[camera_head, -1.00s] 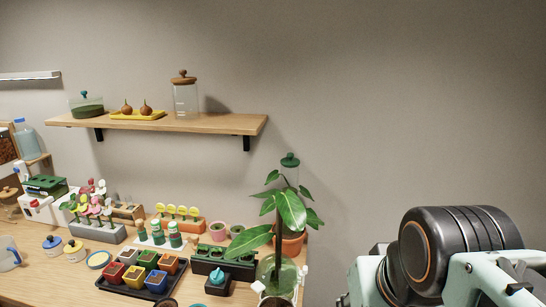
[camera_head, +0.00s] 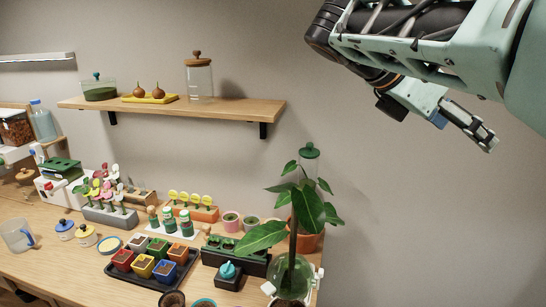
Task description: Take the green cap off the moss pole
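A green cap (camera_head: 309,151) sits at the top of a clear, upright tube-like body in the plant group at the right end of the table. A dark upright pole (camera_head: 293,222) stands among the large leaves (camera_head: 310,208) just in front. Leaves hide the lower part of what the cap sits on, so I cannot tell how it joins the pole. My gripper (camera_head: 489,138) is in the air at the upper right, well to the right of the cap and apart from everything. It looks empty, but its finger opening is too small to judge.
A wooden shelf (camera_head: 180,106) with jars is on the wall at the upper left. A round glass vessel (camera_head: 290,275) stands at the plant's foot, beside a terracotta pot (camera_head: 312,243). Small pots in a black tray (camera_head: 140,281) crowd the table. The space right of the plant is clear.

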